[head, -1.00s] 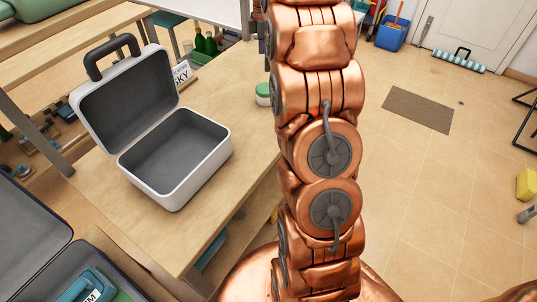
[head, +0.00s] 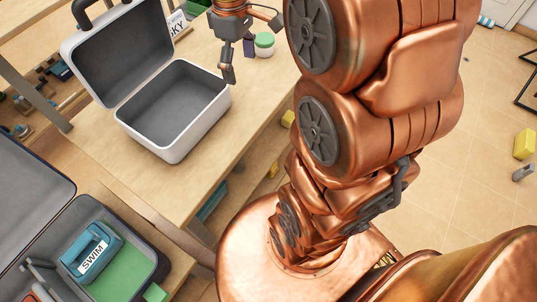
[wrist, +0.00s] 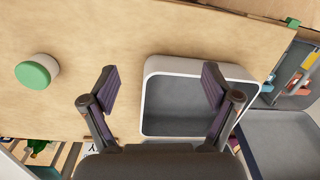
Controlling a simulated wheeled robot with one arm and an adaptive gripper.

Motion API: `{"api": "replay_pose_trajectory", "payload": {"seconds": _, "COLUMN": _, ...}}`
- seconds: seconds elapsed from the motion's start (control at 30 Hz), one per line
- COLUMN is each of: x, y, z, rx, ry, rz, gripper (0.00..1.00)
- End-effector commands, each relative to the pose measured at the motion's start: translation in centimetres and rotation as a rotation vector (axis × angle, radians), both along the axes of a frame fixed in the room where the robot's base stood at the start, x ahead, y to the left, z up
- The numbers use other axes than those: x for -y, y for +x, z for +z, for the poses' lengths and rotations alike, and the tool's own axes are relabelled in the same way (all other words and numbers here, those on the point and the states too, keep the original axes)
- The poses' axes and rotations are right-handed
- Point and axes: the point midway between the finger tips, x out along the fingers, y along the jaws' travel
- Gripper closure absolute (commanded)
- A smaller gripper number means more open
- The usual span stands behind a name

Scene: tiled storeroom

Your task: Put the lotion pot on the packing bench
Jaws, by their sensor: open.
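The lotion pot (head: 264,46), a small white pot with a green lid, stands upright on a wooden bench (head: 205,160). I cannot tell whether this is the packing bench. In the wrist view the pot (wrist: 38,72) is at the left, outside my jaws. My gripper (head: 238,63) is open and empty above the bench, beside the pot and near the right corner of an open white case (head: 172,152). In the wrist view the gripper (wrist: 159,70) has its fingers wide apart, with the case's rim and grey inside beyond them.
The white case's lid is raised on its left side. A second open case (head: 150,245) at lower left holds a teal item labelled SWIM (head: 93,252). A card (head: 177,22) stands behind the white case. Yellow blocks lie on the tiled floor at right (head: 525,144).

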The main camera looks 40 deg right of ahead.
Motion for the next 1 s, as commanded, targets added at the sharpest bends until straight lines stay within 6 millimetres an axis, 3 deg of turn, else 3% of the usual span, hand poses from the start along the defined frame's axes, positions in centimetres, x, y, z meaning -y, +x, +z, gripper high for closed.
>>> {"api": "replay_pose_trajectory", "payload": {"seconds": 0.3, "x": -4.3, "y": -7.9, "z": -1.6, "rx": -0.041, "ry": -0.031, "rz": -0.201, "gripper": 0.12}}
{"api": "replay_pose_trajectory", "payload": {"seconds": 0.6, "x": -6.8, "y": -15.5, "z": -4.0, "rx": -0.08, "ry": -0.074, "rz": -0.395, "gripper": 0.12}}
{"api": "replay_pose_trajectory", "payload": {"seconds": 0.8, "x": -7.4, "y": -18.9, "z": -5.3, "rx": -0.093, "ry": -0.097, "rz": -0.483, "gripper": 0.12}}
{"api": "replay_pose_trajectory", "payload": {"seconds": 1.0, "x": -7.6, "y": -19.8, "z": -5.7, "rx": -0.097, "ry": -0.104, "rz": -0.516, "gripper": 0.12}}
